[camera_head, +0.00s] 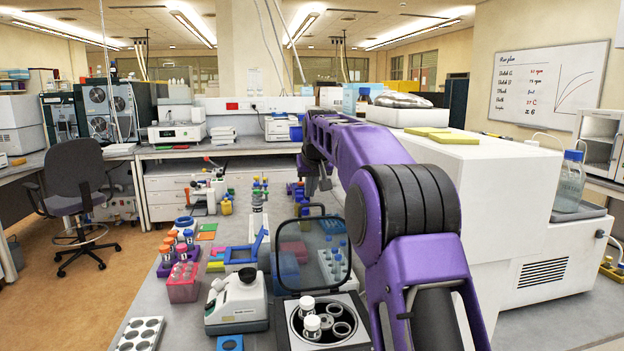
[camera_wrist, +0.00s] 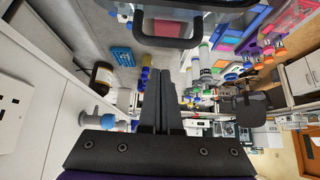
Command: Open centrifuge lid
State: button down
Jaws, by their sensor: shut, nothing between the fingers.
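The centrifuge (camera_head: 284,328) stands at the front of the bench, its round rotor well exposed with several white-capped tubes inside. Its clear, dark-framed lid (camera_head: 349,262) stands raised, roughly upright, behind the well. In the wrist view the lid's dark frame (camera_wrist: 196,36) crosses the top of the picture, just beyond my fingertips. My gripper (camera_wrist: 155,72) is shut and empty, with its two dark fingers side by side. A small gap shows between the fingertips and the frame in the picture; I cannot tell whether they touch in depth. In the head view my arm hides most of the gripper.
A white benchtop device (camera_head: 237,304) stands close left of the centrifuge. A pink tube rack (camera_head: 183,284) and a grey well plate (camera_head: 140,335) lie further left. A large white machine (camera_head: 510,220) limits room on the right. Blue-capped vials in a rack stand behind the lid.

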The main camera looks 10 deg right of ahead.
jog(key=shift+s+f+b, duration=0.25)
jog(key=shift+s+f, duration=0.05)
jog(key=shift+s, duration=0.5)
jog(key=shift+s+f+b, duration=0.25)
jog(key=shift+s, duration=0.5)
jog(key=shift+f, duration=0.1)
